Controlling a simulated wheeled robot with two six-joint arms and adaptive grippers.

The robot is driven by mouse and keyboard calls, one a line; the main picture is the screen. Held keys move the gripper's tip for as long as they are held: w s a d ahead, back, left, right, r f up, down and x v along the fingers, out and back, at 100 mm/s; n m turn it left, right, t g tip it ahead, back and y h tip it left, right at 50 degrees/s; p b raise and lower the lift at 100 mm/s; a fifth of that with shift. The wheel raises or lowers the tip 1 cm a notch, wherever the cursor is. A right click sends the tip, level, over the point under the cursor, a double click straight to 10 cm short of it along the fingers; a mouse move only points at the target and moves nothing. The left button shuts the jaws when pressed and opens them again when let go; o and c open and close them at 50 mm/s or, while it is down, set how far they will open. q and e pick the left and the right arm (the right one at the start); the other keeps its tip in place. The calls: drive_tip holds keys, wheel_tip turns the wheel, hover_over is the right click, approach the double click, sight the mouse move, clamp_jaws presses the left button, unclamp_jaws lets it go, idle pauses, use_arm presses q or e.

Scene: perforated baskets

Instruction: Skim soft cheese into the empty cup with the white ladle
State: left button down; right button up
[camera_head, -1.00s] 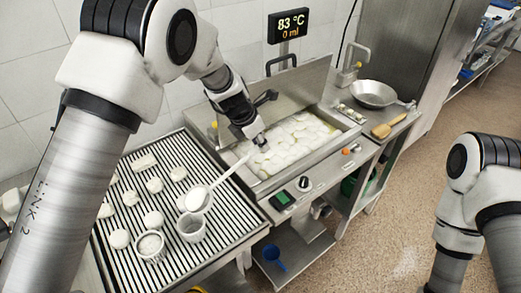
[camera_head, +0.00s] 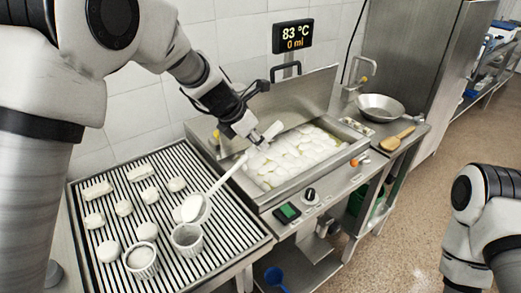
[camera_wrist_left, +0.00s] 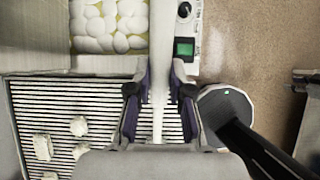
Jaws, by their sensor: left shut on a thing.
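My left gripper (camera_head: 262,138) is shut on the handle of the white ladle (camera_head: 228,172), above the near left edge of the vat (camera_head: 352,147). The handle also shows between the fingers in the left wrist view (camera_wrist_left: 158,105). The ladle's bowl holds a white lump of soft cheese (camera_head: 191,208) and hangs just behind and above the empty cup (camera_head: 187,241), partly overlapping its rim in the picture. I cannot tell if they touch. More soft cheese (camera_head: 295,153) floats in the vat. My right gripper is out of the picture.
The ribbed draining table (camera_head: 215,262) carries several white cheese pieces (camera_head: 124,208) and a cup filled with white (camera_head: 141,261) left of the empty cup. A steel pan (camera_head: 380,107) and a wooden paddle (camera_head: 397,139) lie right of the vat. The display (camera_head: 293,37) reads 83 °C, 0 ml.

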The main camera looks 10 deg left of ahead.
use_arm(q)
drive_tip(key=shift+s+a+r+t+h+b, duration=0.6)
drive_tip(key=shift+s+a+r+b, duration=0.4)
drive_tip(key=shift+b, duration=1.75)
drive_tip(key=s+r+b, duration=0.1)
drive_tip(key=a+r+t+b, duration=0.1)
drive_tip(key=b, duration=0.1)
drive_tip(key=shift+s+a+h, duration=0.1)
drive_tip(key=shift+s+h, duration=0.3)
drive_tip(key=shift+s+a+r+t+h+b, duration=0.45)
drive_tip(key=shift+r+b, duration=0.2)
drive_tip(key=shift+b, duration=0.5)
drive_tip(key=shift+s+a+r+t, duration=0.15)
drive_tip(key=shift+s+r+t, duration=0.1)
drive_tip(key=shift+r, duration=0.15)
